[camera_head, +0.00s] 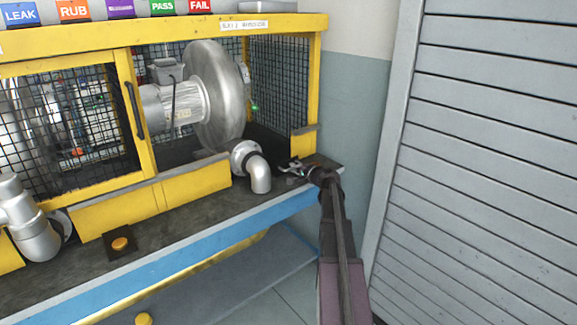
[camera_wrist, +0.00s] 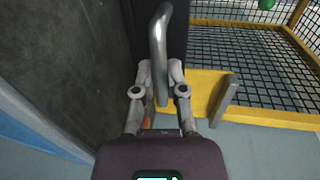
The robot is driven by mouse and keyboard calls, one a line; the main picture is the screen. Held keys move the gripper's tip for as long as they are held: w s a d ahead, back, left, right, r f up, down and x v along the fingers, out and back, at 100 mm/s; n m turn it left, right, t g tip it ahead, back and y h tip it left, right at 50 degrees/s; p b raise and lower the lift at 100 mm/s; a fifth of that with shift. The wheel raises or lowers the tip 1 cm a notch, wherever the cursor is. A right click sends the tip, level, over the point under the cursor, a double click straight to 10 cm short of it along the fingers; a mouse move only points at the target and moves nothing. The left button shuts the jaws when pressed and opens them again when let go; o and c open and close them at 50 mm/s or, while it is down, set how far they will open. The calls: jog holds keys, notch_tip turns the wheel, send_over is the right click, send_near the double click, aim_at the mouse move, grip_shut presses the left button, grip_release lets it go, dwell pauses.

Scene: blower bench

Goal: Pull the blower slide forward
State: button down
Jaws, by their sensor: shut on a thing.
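The blower (camera_head: 215,95), a grey round housing with a motor on its left, stands inside the yellow mesh cage. A grey bent bar handle (camera_wrist: 160,50) shows in the wrist view and runs between my fingertips. My gripper (camera_wrist: 160,75) is shut on this handle, with one finger on each side of it. In the head view my gripper (camera_head: 293,168) is low over the right end of the bench, just right of the grey outlet elbow (camera_head: 260,176). The handle is too small to make out clearly there. The slide itself is not clearly visible.
The yellow cage (camera_head: 318,80) rises behind my gripper, with a yellow corner panel (camera_wrist: 205,90) close by. The dark bench top (camera_head: 180,220) has a blue front edge (camera_head: 200,245). A grey slatted shutter (camera_head: 490,150) stands to the right. Several coloured signs line the cage top.

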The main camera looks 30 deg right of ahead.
aim_at(288, 163)
jog(key=shift+s, duration=0.2)
jog(key=c, duration=0.7)
grip_release()
jog(key=shift+w+f, duration=0.1)
jog(key=shift+w, duration=0.15)
jog(key=shift+w+a+r, duration=0.1)
jog(key=shift+w+r, duration=0.1)
jog(key=shift+w, duration=1.65)
jog(key=a+p+v, duration=0.1)
jog(key=p+v, duration=0.2)
jog(key=v, duration=1)
jog(key=shift+s+a+r+n+g+y+p, duration=0.15)
jog(key=shift+s+a+n+g+y+p, duration=1.3)
jog(key=shift+a, duration=2.8)
jog(key=shift+s+a+r+n+g+y+p, duration=0.2)
jog(key=shift+s+a+n+g+p, duration=0.75)
jog(key=shift+a+n+g+p, duration=2.3)
jog(key=shift+s+a+r+n+g+y+p, duration=0.1)
jog(key=shift+s+a+n+g+y+p, duration=0.75)
jog(key=shift+a, duration=4.45)
